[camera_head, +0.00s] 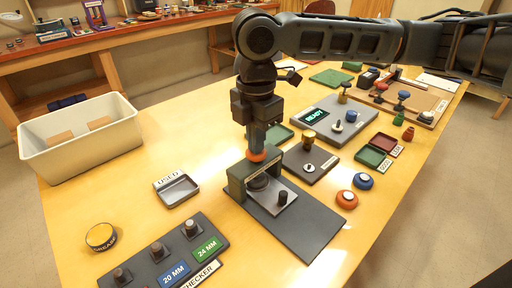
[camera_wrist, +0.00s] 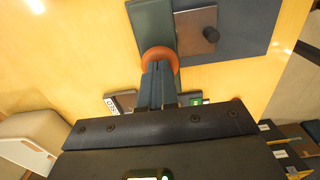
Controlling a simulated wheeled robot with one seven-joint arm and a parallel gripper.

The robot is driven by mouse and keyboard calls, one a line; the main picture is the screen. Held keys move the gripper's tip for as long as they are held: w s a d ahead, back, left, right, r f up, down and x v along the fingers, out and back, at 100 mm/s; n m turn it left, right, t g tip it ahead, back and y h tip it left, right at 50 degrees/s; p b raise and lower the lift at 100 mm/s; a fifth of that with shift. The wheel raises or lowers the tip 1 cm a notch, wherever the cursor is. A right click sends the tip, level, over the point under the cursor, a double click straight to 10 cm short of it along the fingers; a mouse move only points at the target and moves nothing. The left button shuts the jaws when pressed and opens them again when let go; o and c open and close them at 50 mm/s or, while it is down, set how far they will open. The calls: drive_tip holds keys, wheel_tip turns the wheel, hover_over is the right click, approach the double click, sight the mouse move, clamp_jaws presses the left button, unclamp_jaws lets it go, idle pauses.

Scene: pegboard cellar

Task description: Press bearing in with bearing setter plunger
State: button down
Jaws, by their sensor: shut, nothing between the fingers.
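The bearing setter (camera_head: 240,182) is a grey-green frame on a dark base plate (camera_head: 310,228), with a silver plate and black knob (camera_head: 283,197) in front. Its plunger has an orange-red cap (camera_head: 257,156) on top. My gripper (camera_head: 257,149) points down with its shut fingers right at this cap. In the wrist view the shut fingertips (camera_wrist: 158,68) lie over the orange cap (camera_wrist: 160,52), and the setter frame (camera_wrist: 152,25) is beyond. The fingers seem to touch the cap, but I cannot tell how hard. A bearing under the plunger cannot be made out.
A "USED" tray (camera_head: 177,191), a yellow grease tin (camera_head: 101,236) and a checker block (camera_head: 165,262) stand left. Orange (camera_head: 347,199) and blue (camera_head: 363,181) round pieces lie right. A "READY" display unit (camera_head: 330,120) is behind; a white bin (camera_head: 80,142) stands far left.

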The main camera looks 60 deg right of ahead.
drive_tip(key=shift+r, duration=0.1)
drive_tip(key=shift+r+p, duration=2.75)
drive_tip(key=shift+r, duration=0.25)
